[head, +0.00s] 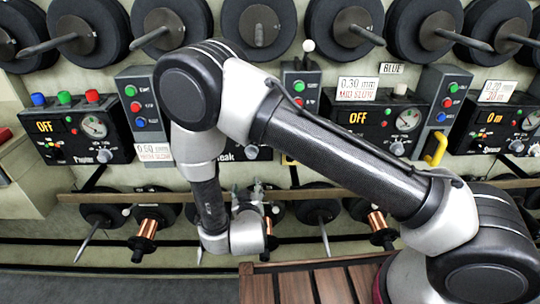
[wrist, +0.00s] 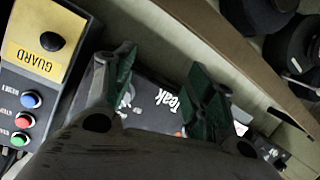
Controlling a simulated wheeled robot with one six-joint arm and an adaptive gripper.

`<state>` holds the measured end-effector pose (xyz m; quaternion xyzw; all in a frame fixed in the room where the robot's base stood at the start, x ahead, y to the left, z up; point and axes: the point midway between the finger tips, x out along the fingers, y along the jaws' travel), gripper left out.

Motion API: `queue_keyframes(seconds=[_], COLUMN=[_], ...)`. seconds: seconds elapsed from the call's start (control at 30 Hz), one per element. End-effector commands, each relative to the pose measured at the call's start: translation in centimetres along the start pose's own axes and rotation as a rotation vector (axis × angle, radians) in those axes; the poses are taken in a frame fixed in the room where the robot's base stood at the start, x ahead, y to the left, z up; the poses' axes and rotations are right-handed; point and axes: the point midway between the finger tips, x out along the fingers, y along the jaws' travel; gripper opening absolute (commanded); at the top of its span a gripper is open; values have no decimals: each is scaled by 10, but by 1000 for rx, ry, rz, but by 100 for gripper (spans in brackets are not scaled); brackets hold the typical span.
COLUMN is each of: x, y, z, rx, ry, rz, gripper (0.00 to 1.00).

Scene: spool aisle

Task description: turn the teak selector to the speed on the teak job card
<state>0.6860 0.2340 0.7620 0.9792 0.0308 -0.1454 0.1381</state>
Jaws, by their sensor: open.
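The teak machine's panel is mostly hidden behind my arm in the head view; only the end of its name (head: 226,155) shows. In the wrist view the black teak panel (wrist: 160,98) with its white name lies between and behind the green fingers. My gripper (wrist: 160,65) is open and empty in front of the panel; it also shows small in the head view (head: 254,194). A pale round part (wrist: 126,97) shows beside the left finger; I cannot tell if it is the selector. A card (head: 154,152) reading 0.60 mm, MID SLOW hangs left of my arm; its owner is unclear.
The poplar machine (head: 82,130) stands left, reading OFF. Another machine (head: 375,121) reading OFF stands right, under a 0.30 mm, MID SLOW card (head: 358,88). A yellow GUARD box (wrist: 42,45) and button box (wrist: 24,108) are at the wrist view's left. A rail (wrist: 215,45) crosses its upper right.

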Motion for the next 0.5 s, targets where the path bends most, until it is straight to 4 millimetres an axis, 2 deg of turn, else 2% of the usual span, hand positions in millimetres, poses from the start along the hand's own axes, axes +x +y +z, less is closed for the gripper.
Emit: queue_keyframes(seconds=[0.03,0.1,0.2,0.33,0.5], x=[-2,-7,-12,-5,22], y=[9,20,28,31,36], z=[-18,-40,-58,-67,-74], rx=[-1,-12,-29,-42,-41], ry=[76,169,246,271,269], rz=[46,100,136,146,146], gripper=[55,55,55,55,55])
